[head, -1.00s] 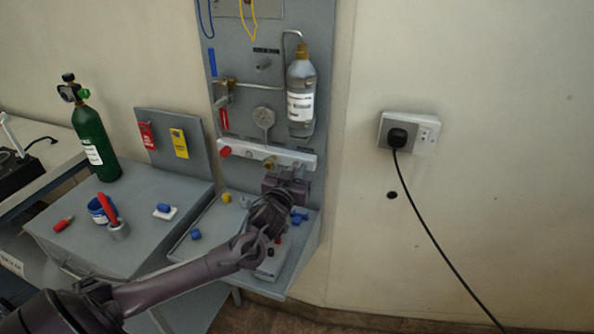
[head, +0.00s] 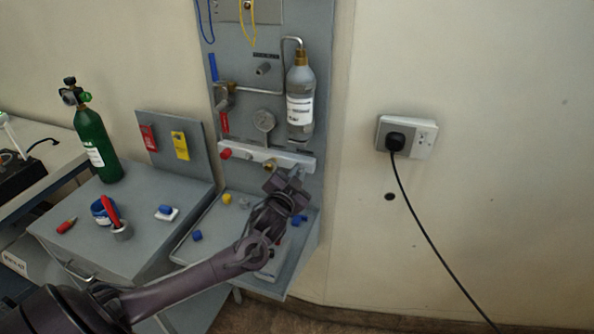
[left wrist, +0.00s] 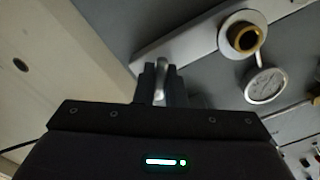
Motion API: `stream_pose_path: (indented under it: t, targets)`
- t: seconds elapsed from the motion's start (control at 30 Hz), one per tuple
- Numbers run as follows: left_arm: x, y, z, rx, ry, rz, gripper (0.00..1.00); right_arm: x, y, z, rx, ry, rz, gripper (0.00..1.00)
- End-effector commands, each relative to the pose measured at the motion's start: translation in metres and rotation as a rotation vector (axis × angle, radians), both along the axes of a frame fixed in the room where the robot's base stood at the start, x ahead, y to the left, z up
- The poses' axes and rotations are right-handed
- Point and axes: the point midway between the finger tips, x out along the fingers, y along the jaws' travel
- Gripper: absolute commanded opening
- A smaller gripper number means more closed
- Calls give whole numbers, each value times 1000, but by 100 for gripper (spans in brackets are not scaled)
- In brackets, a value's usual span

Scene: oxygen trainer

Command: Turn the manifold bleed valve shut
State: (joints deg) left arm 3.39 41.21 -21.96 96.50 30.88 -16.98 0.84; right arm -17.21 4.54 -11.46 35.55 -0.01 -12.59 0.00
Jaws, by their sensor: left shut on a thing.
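The white manifold bar (head: 240,150) runs across the lower part of the grey wall panel, and its edge shows in the left wrist view (left wrist: 180,42). My left gripper (head: 295,173) is at the bar's right end, just below it. In the left wrist view my left gripper (left wrist: 161,80) has its two dark fingers shut on a small pale grey handle (left wrist: 161,68), which appears to be the bleed valve's. The valve body is mostly hidden by the fingers. A brass fitting (left wrist: 243,38) sits on the bar beside the gripper. My right gripper is out of view.
Small blue and yellow parts lie on the grey shelf (head: 215,225) below. A green cylinder (head: 97,148) stands left.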

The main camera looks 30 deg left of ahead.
Motion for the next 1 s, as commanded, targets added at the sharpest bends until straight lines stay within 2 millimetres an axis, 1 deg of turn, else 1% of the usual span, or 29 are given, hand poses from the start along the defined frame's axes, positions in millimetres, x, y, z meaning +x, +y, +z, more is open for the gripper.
stream_pose_path:
  t: [0.1, 1.0]
  targets:
    - [0, 0, 0, 107, 28, 0, 0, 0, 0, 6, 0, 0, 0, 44]
    - [0, -2, -3, 940, 227, -2, 0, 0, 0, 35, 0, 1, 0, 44]
